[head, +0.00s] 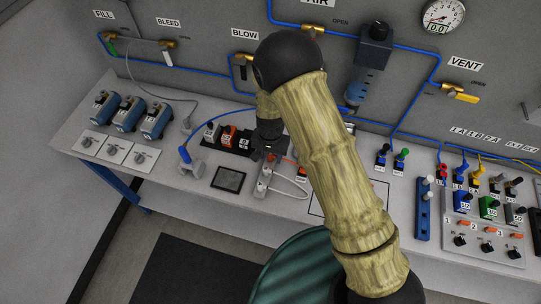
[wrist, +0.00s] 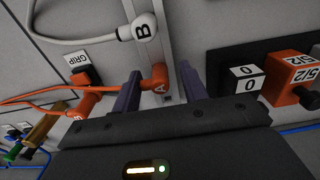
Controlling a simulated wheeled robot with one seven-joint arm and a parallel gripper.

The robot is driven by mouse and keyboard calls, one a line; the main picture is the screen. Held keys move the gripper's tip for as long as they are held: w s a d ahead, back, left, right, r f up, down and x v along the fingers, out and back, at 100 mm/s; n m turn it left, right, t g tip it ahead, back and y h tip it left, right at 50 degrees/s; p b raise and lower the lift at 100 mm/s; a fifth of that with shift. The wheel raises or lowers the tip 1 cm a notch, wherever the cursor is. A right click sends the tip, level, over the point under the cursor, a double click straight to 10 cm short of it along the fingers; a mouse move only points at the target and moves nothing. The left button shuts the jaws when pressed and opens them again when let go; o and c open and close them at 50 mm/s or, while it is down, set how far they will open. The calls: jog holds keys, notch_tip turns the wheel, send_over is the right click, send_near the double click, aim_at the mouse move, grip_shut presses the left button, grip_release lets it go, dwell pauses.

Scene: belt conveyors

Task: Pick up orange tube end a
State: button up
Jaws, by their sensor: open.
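The orange tube end A (wrist: 154,79) is a short orange cylinder lettered A, seen in the wrist view at the edge of a light grey bar (wrist: 152,42). An orange tube (wrist: 50,97) runs from it to the left. My gripper (wrist: 160,82) is open, with one dark finger on each side of end A. Whether the fingers touch it I cannot tell. In the head view my gripper (head: 268,158) is over the bench, small and partly hidden by my arm. A second orange end lettered B (wrist: 83,105) is at the left in the wrist view.
A white tube end B (wrist: 144,28) with a white tube lies close above end A in the wrist view. A GRIP-labelled block (wrist: 77,65) is at the left. Orange and black blocks (wrist: 289,76) stand at the right. Blue valves (head: 129,114) stand at the bench's left.

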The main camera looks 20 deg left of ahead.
jog(key=shift+c, duration=0.2)
grip_shut()
jog(key=shift+r, duration=0.15)
notch_tip(320, 180, up, 9)
jog(key=b, duration=0.2)
jog(key=shift+b, duration=0.3)
jog(key=shift+r, duration=0.35)
jog(key=shift+d, duration=0.15)
